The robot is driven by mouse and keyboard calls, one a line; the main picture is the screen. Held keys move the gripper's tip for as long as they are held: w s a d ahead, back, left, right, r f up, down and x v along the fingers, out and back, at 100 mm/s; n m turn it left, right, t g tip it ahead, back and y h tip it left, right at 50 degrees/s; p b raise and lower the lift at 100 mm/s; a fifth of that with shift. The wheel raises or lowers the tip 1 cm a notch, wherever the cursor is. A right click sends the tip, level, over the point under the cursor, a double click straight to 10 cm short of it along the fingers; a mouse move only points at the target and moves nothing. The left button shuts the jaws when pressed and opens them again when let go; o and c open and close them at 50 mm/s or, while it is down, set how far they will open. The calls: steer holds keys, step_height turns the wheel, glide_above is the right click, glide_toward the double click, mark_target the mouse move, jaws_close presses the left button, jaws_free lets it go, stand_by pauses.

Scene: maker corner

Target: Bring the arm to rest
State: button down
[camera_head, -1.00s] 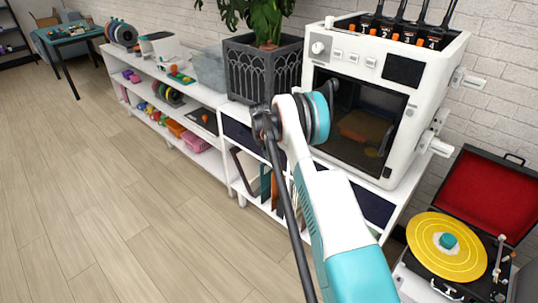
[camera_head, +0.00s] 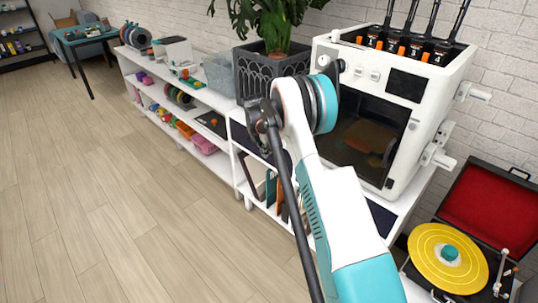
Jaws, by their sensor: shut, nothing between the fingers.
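My arm (camera_head: 333,207) reaches up from the bottom of the head view, with white and teal links. Its bent joint (camera_head: 310,104) stands in front of the planter and the printer's left edge. A thin dark link of mine (camera_head: 290,210) runs down from this joint and leaves the picture at the bottom. My gripper does not show in this view, so I cannot see its fingers. No object is seen held.
A white 3D printer (camera_head: 405,82) stands behind the arm on a low white shelf unit (camera_head: 236,187). A planter (camera_head: 255,72) is beside it. A record player with a yellow disc (camera_head: 428,262) is at lower right. The wooden floor (camera_head: 110,215) at left is clear.

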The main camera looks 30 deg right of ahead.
steer(key=s+a+r+m+t, duration=0.1)
steer(key=s+a+r+m, duration=0.25)
steer(key=s+r, duration=0.4)
steer(key=s+a+r+m+t+y, duration=0.1)
steer(key=s+a+r+m, duration=0.3)
steer(key=r, duration=0.7)
steer(key=s+a+r+m+t, duration=0.1)
steer(key=s+a+r+m, duration=0.2)
steer(key=s+a+r, duration=0.45)
steer(key=s+a+m+t, duration=0.1)
steer(key=s+a+m, duration=0.1)
steer(key=s, duration=0.6)
steer(key=s+a+m+t+y, duration=0.1)
steer(key=s+a+m, duration=0.1)
steer(key=s+m, duration=0.3)
steer(key=s+a+m+t, duration=0.1)
steer(key=s+a+m, duration=0.2)
steer(key=s, duration=1)
steer(key=shift+r+m+y, duration=0.3)
steer(key=shift+r+m, duration=0.05)
steer(key=shift+m, duration=0.2)
steer(key=shift+s+d, duration=0.1)
